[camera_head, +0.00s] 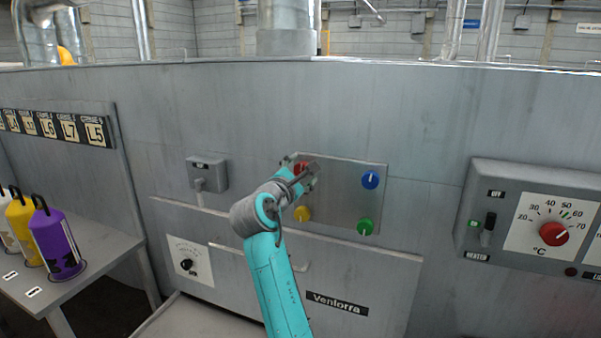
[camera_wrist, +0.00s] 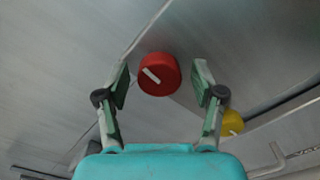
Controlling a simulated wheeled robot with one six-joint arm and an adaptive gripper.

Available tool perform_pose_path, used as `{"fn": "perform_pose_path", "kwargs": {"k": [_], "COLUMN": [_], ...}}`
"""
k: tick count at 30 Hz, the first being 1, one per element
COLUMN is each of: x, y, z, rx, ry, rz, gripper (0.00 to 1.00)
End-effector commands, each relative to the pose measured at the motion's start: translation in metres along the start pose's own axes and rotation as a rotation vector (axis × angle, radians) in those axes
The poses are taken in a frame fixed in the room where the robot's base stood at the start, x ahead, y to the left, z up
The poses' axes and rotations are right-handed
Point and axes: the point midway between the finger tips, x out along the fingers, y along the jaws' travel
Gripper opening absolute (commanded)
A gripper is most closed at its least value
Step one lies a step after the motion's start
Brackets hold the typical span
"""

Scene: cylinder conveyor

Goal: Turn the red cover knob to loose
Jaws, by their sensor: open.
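The red cover knob (camera_wrist: 159,75) shows in the wrist view between the two fingertips of my gripper (camera_wrist: 161,86). It is round with a white mark that slants from upper left to lower right in that view. My gripper is open, with a finger on either side of the knob and a visible gap on both sides. In the head view, the red knob (camera_head: 301,167) is at the upper left corner of the metal cover plate (camera_head: 335,190), partly hidden by my gripper (camera_head: 303,172).
A blue knob (camera_head: 370,180), a green knob (camera_head: 365,227) and a yellow knob (camera_head: 302,214) sit at the plate's other corners. A switch box (camera_head: 207,175) is to the left. A heater panel (camera_head: 510,225) is to the right. Coloured canisters (camera_head: 54,240) stand on a side table.

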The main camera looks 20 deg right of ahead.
Motion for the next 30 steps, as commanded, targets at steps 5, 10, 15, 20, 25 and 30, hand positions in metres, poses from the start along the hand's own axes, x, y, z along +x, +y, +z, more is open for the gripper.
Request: {"fn": "perform_pose_path", "kwargs": {"k": [5,10,15,20,25,30], "x": [-0.006,-0.032,-0.067,-0.095,-0.114,-0.120], "y": [0.001,0.000,0.001,0.000,0.000,0.000], "z": [0.000,-0.001,-0.001,-0.001,-0.001,0.000], "rx": [0.001,0.001,0.001,0.000,0.000,0.000], "ry": [0.000,0.001,0.003,0.002,0.001,0.001], "rz": [0.001,0.003,0.003,0.002,0.001,0.000], "gripper": [0.68,0.68,0.68,0.68,0.68,0.68]}}
